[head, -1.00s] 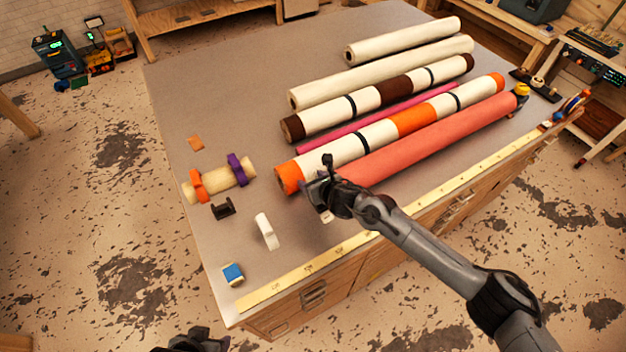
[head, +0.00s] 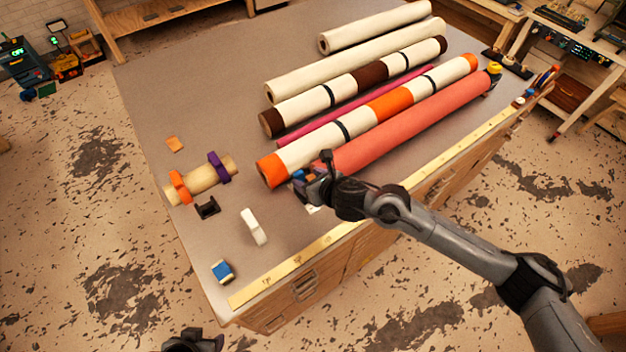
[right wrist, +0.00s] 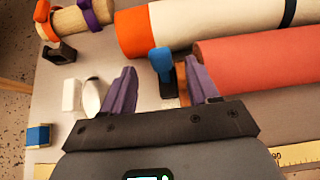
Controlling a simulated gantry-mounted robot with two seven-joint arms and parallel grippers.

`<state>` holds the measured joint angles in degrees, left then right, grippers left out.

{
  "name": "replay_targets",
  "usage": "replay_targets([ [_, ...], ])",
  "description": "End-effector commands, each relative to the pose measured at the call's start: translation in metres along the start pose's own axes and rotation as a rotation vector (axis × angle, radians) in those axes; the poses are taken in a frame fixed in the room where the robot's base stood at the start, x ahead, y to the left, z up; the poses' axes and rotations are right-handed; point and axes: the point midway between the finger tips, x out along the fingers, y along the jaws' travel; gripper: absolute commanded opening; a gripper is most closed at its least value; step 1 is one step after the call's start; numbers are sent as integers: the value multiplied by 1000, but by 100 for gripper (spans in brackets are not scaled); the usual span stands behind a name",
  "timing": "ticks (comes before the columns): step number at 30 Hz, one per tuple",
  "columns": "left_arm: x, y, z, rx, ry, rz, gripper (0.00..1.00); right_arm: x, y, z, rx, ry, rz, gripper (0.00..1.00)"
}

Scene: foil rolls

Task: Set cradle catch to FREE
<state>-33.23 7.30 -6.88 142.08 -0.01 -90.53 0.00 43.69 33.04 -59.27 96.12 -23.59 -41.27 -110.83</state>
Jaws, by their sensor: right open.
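A small blue lever (right wrist: 161,62) on a dark block stands at the near end of the salmon roll (right wrist: 260,62) in the right wrist view. It is probably the cradle catch; its marking cannot be read. It also shows as a blue bit (head: 299,175) beside my gripper in the head view. My right gripper (right wrist: 160,82) is open, its purple fingers spread, with the lever between and beyond them in the picture. In the head view my right gripper (head: 306,188) is over the table near that roll's end. My left gripper (head: 196,342) is partly cut off at the bottom edge; its jaws cannot be made out.
A banded cream-and-orange roll (head: 352,128) lies beside the salmon roll, with several more behind. A short tan roll (head: 203,177) with orange and purple clamps, a black holder (head: 207,208), a white piece (head: 253,227) and a blue-topped block (head: 222,271) lie left. A yellow ruler (head: 300,264) lines the front edge.

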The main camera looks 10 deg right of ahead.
Motion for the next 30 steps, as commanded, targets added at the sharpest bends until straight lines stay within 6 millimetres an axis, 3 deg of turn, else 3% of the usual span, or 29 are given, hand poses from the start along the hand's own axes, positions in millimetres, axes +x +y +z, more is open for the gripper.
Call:
replay_targets([
  [6,0,2,0,-7,1,6,57,-17,0,0,-1,0,0,60],
  [16,0,3,-1,-12,2,10,57,-19,0,0,0,0,0,60],
  [25,0,2,0,-7,1,5,57,-19,3,4,143,-16,13,15],
  [28,0,1,0,-3,1,2,57,-28,12,26,295,-74,51,0],
  [30,0,0,0,-1,1,1,57,-40,17,52,428,-138,92,0],
])
